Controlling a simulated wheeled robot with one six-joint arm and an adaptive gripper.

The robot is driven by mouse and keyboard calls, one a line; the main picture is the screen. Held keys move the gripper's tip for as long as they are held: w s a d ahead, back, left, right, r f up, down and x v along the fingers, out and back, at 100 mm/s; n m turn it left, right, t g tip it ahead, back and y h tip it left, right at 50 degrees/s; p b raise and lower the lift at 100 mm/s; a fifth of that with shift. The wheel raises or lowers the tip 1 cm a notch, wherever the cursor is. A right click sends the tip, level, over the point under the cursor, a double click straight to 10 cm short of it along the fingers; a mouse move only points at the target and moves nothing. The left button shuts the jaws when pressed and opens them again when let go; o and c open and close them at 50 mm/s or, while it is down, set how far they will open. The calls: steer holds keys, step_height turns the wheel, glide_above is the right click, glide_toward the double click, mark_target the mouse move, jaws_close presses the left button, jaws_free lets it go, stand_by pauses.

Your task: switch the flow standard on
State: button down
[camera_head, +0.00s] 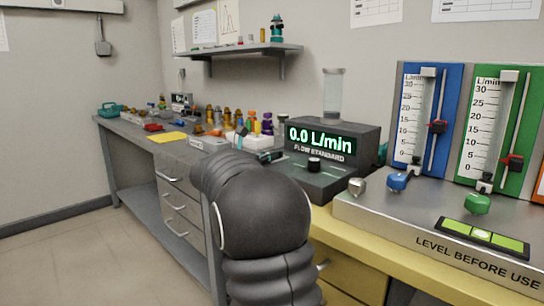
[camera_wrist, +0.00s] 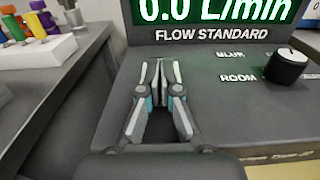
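The flow standard (camera_head: 340,138) is a dark grey box on the bench with a lit green display (camera_head: 319,136) reading 0.0 L/min. It also fills the wrist view (camera_wrist: 215,52). A black knob with a white mark (camera_head: 314,164) sits on its sloped lower face; it shows at the right of the wrist view (camera_wrist: 288,66), beside partly hidden labels, one reading ROOM. My gripper (camera_wrist: 167,64) is over the left part of this lower face, left of the knob and apart from it. Its fingertips are close together with nothing seen between them. The face under the fingers is hidden. I see no separate switch.
A metal platform (camera_head: 400,215) with blue and green flowmeters (camera_head: 428,115) stands at the right. A rack of colored-handled tools (camera_head: 248,137) and several small bottles stand left of the flow standard. A clear cylinder (camera_head: 333,95) stands on top of it. Floor is open at the left.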

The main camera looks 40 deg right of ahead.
steer(key=s+a, duration=0.2)
steer(key=a, duration=1.1)
steer(key=shift+a, duration=0.25)
steer(key=shift+s, duration=0.1)
steer(key=s+a+f+m+y, duration=0.3)
steer(key=s+f+m+y, duration=0.15)
steer(key=s, duration=0.45)
steer(key=s+a+f+m+y, duration=0.2)
steer(key=s+f+m+y, duration=0.25)
steer(key=s, duration=0.45)
steer(key=s+a+f+m+t+y, duration=0.1)
steer(key=s+a+f+m+y, duration=0.3)
steer(key=a, duration=0.4)
steer(key=s+a+f+m+t+y, duration=0.1)
steer(key=s+a+f+m+y, duration=0.3)
steer(key=s, duration=0.5)
steer(key=a+f+m, duration=0.1)
steer(key=a+m, duration=0.1)
steer(key=a, duration=0.1)
steer(key=shift+s+a+f+m+t+y, duration=0.15)
steer(key=shift+a+f+m+t+y, duration=0.05)
steer(key=shift+a+m+t+y, duration=0.2)
